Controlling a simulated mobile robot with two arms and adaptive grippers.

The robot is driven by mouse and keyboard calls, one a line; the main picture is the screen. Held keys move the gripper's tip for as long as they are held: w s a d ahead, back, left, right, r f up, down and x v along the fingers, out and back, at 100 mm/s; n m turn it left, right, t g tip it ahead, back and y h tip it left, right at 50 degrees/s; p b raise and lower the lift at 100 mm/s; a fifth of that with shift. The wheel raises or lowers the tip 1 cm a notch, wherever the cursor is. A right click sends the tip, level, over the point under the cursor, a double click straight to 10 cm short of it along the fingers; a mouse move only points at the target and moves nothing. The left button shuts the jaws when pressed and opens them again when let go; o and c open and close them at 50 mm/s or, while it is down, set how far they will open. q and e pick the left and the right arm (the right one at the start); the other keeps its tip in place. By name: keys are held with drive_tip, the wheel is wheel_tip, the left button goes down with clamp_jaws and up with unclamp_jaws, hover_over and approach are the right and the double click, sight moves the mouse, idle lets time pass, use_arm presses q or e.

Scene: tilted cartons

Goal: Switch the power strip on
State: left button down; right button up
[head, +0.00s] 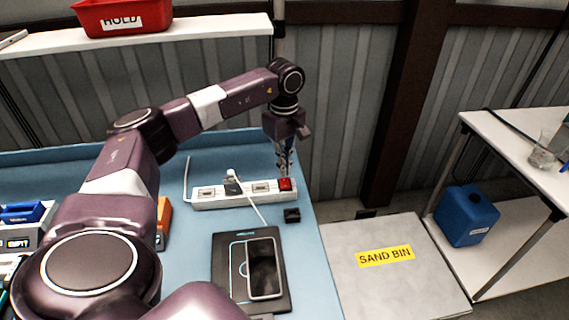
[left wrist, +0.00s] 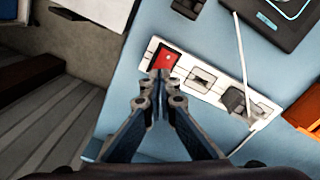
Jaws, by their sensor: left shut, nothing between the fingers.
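The white power strip (head: 215,202) lies on the blue workbench near its back right corner, and it also shows in the left wrist view (left wrist: 183,84). Its red rocker switch (head: 285,184) is at the strip's right end; in the left wrist view the switch (left wrist: 166,60) has a small light dot. A plug with a white cable sits in one socket. My left gripper (head: 284,168) points down just above the switch. In the left wrist view its closed fingertips (left wrist: 160,76) are at the switch's near edge; I cannot tell whether they touch. My right gripper is not in view.
A phone (head: 264,268) lies on a black pad in front of the strip, with a small black block (head: 292,215) beside it. An orange object (head: 164,222) stands left. A sand bin (head: 385,258) stands right of the bench. A shelf holds a red bin (head: 122,18).

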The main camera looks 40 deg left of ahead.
sight(284, 179)
use_arm(q)
drive_tip(key=shift+f, duration=0.4)
idle(0.4)
drive_tip(key=shift+s+f+b, duration=0.1)
drive_tip(key=shift+f+b, duration=0.7)
drive_tip(key=shift+f, duration=0.15)
idle(0.3)
drive_tip(key=shift+r, duration=0.1)
drive_tip(key=shift+r+p, duration=0.65)
drive_tip(key=shift+p, duration=0.05)
drive_tip(key=shift+r+p, duration=2.15)
drive_tip(key=shift+r, duration=0.75)
drive_tip(key=shift+f, duration=0.1)
